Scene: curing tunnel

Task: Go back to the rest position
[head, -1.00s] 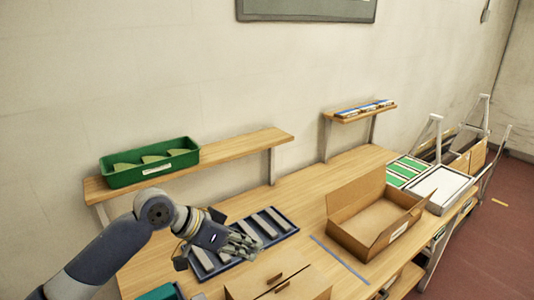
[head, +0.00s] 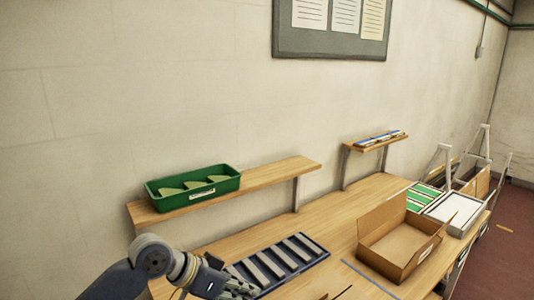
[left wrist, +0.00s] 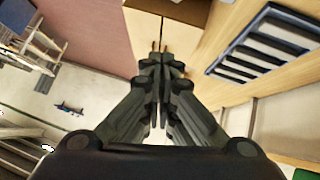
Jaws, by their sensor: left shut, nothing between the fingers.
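My left arm comes in from the lower left of the head view. My left gripper (head: 236,287) is near the left end of the dark blue tray (head: 321,252). The left wrist view shows its two fingers (left wrist: 160,62) pressed together with nothing between them. The tray also shows at the upper right of the left wrist view (left wrist: 262,15). It holds several grey bars. My right gripper is in neither view.
A green bin (head: 196,203) sits on the left wall shelf (head: 268,179). An open cardboard box (head: 405,255) stands on the bench, right of the tray. A small shelf (head: 372,147) holds flat items. A white-topped tray (head: 453,210) and green panels (head: 425,195) lie at the far right.

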